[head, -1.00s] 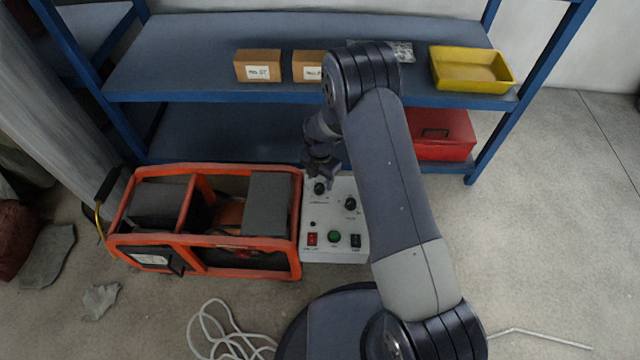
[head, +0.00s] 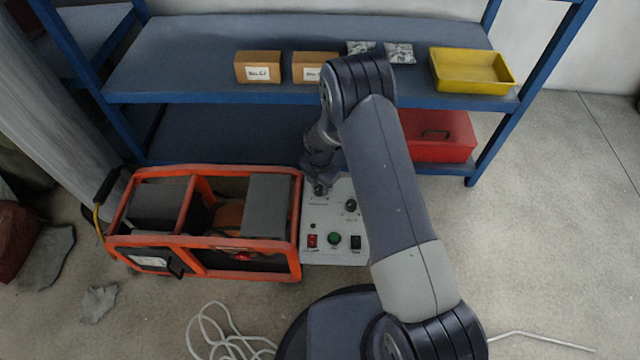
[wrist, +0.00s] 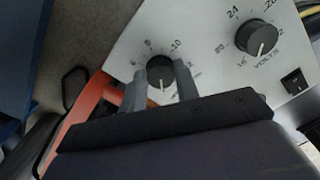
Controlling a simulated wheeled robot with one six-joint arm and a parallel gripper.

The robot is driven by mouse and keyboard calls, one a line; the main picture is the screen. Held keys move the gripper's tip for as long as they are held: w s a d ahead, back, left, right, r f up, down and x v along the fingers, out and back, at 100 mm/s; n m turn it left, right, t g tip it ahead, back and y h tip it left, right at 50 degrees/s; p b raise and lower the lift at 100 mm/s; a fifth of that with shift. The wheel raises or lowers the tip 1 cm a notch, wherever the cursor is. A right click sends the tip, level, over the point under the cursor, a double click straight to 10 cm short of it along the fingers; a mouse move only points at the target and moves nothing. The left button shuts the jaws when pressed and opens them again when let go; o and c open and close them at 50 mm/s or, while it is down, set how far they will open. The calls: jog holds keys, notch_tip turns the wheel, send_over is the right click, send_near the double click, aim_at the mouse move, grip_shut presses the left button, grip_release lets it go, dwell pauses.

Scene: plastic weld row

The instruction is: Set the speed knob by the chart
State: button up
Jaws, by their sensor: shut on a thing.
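The white control panel (head: 322,221) stands beside the orange-framed machine (head: 238,243). In the wrist view, my gripper (wrist: 161,82) is shut on a round black knob (wrist: 160,70), one finger on each side. Its white pointer line aims toward my gripper. Figures including 6, 8 and 10 ring this knob; its name is hidden behind my gripper. A second black knob (wrist: 256,36) is marked VOLTS, and its line points down near 16. In the head view, my gripper (head: 320,184) covers most of the held knob. A white label (head: 150,261) on the machine front is too small to read.
A blue shelf (head: 200,50) behind holds two boxes, two bags and a yellow tray (head: 472,72). A white cable (head: 215,330) lies on the floor.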

jog(key=shift+c, duration=0.8)
